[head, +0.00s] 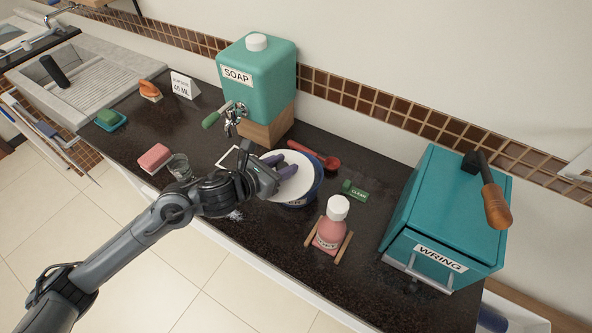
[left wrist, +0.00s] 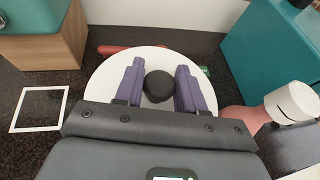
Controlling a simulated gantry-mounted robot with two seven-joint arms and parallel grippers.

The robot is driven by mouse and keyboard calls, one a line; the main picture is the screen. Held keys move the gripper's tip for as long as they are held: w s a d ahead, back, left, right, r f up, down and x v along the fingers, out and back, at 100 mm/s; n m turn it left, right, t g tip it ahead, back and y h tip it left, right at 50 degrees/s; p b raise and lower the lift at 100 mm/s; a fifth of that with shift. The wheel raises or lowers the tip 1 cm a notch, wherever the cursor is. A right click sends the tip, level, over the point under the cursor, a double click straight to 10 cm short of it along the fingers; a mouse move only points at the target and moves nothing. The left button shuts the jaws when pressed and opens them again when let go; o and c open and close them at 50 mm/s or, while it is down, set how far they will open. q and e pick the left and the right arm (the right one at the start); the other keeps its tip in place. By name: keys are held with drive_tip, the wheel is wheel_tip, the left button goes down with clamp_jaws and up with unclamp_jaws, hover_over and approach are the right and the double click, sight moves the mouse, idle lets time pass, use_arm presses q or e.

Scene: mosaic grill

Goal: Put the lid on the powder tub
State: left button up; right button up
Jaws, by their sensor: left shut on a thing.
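The lid (head: 296,187) is a white disc with a black knob, which shows in the left wrist view (left wrist: 159,85). My left gripper (head: 277,170) is shut on the lid by its knob, with one purple finger on each side. The lid is over the blue powder tub (head: 300,203) and hides most of its top. Blue wall shows along the lid's right and front edge. I cannot tell whether the lid touches the rim. My right gripper is in neither view.
A pink bottle with a white cap (head: 330,225) stands just right of the tub. A red scoop (head: 322,160) lies behind it. The teal soap dispenser (head: 257,80) is behind left, the teal wringer box (head: 445,215) right. A glass (head: 179,167) and pink sponge (head: 154,158) are left.

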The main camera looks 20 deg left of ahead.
sight(295, 157)
use_arm(q)
drive_tip(key=shift+m+h, duration=0.5)
drive_tip(key=shift+h, duration=0.1)
drive_tip(key=w+r, duration=0.1)
drive_tip(key=w+r+p, duration=0.1)
drive_tip(key=w, duration=0.1)
drive_tip(key=w+d+r+p, duration=0.1)
drive_tip(key=w, duration=0.1)
drive_tip(key=shift+r, duration=0.3)
drive_tip(key=shift+w+r+g+p, duration=0.15)
drive_tip(key=shift+w+g+p, duration=0.15)
drive_tip(key=shift+p, duration=0.05)
drive_tip(key=shift+w+d+f, duration=0.1)
drive_tip(key=shift+w+f, duration=0.1)
wheel_tip(295, 157, down, 9)
drive_tip(key=shift+f, duration=0.15)
drive_tip(key=shift+w, duration=0.1)
drive_tip(key=shift+f+b, duration=0.15)
drive_tip(key=shift+b, duration=0.25)
drive_tip(key=o, duration=1.1)
drive_tip(key=shift+c, duration=0.2)
